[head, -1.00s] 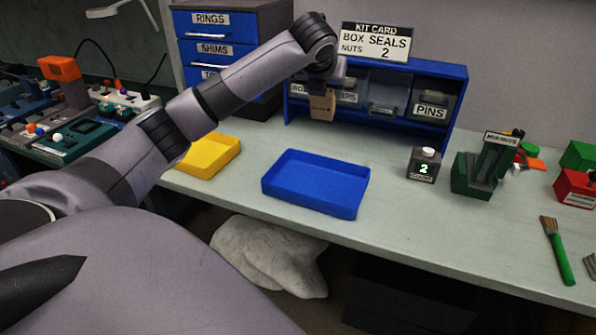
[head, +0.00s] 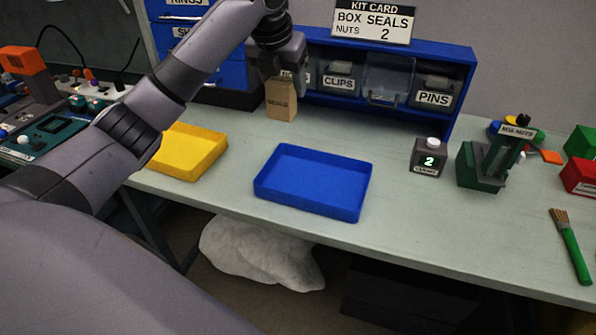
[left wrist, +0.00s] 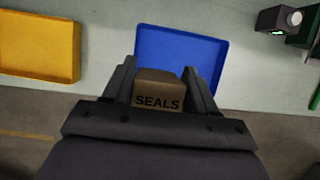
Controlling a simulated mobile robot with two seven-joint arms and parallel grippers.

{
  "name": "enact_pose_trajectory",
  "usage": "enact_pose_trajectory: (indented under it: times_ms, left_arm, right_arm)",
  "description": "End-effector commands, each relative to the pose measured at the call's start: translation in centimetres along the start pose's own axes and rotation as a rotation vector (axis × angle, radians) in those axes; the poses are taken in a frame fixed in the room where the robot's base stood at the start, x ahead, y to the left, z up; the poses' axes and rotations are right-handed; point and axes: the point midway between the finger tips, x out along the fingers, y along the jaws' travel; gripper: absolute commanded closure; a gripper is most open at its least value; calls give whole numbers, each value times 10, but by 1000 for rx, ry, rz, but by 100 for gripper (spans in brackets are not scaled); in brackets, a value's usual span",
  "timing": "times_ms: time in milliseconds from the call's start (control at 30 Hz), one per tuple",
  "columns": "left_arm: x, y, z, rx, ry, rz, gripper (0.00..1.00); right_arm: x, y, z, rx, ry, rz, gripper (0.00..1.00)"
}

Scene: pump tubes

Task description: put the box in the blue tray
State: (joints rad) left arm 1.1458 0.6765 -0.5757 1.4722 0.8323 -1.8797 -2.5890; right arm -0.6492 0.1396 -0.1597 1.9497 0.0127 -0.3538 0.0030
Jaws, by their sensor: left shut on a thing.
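The box is a small brown carton (head: 281,99) with a printed label; in the left wrist view the carton (left wrist: 158,92) reads "SEALS". My left gripper (head: 277,78) is shut on it, with one finger on each side, and holds it upright in front of the blue shelf unit. The blue tray (head: 312,205) lies on the bench, lower and to the right of the box in the head view. In the left wrist view the blue tray (left wrist: 182,36) shows beyond the box, and its inside looks empty. My right gripper is not in view.
A yellow tray (head: 190,153) stands left of the blue one. The blue shelf (head: 455,72) with labelled bins is behind. A counter (head: 428,158) showing 2, a green nut dispenser (head: 490,160) and a brush (head: 570,245) are at right. The bench between tray and shelf is clear.

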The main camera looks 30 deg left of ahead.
Motion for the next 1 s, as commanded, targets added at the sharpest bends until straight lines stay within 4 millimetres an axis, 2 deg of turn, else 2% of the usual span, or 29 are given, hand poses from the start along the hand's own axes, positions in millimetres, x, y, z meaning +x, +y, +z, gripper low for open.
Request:
enact_pose_trajectory:
  times_ms: [300,500,767,1000]
  left_arm:
    - [76,1,-33,-1,6,2,75]
    - [119,1,-50,-2,3,1,75]
    - [143,1,-59,-3,1,1,75]
    - [173,1,-71,-2,0,1,75]
  right_arm:
    - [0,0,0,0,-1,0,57]
    - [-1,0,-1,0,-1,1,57]
    - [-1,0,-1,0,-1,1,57]
    - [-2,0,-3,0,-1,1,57]
